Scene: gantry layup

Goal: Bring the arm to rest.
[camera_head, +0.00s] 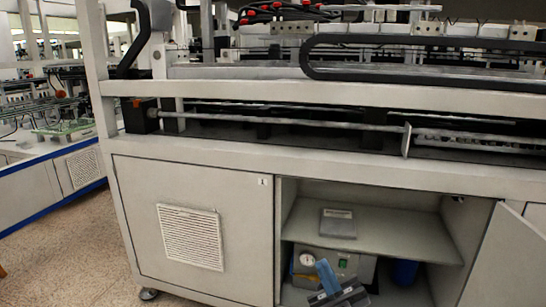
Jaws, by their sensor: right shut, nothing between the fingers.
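My right gripper (325,272) shows at the bottom of the head view, in front of the open cabinet bay. Its blue fingers are shut with nothing between them and point up and slightly left. Its dark body (340,295) lies below, partly cut off by the picture's bottom edge. The fingers overlap the grey box with a dial (308,259) in the picture; I cannot tell how far apart they are. My left gripper is not in view.
A grey machine cabinet fills the view, with a vented panel (190,237) at left and an open door (505,260) at right. Inside, a shelf (390,235) carries a small grey flat item (338,223). A blue cylinder (405,272) stands below. Open floor (60,265) shows at left.

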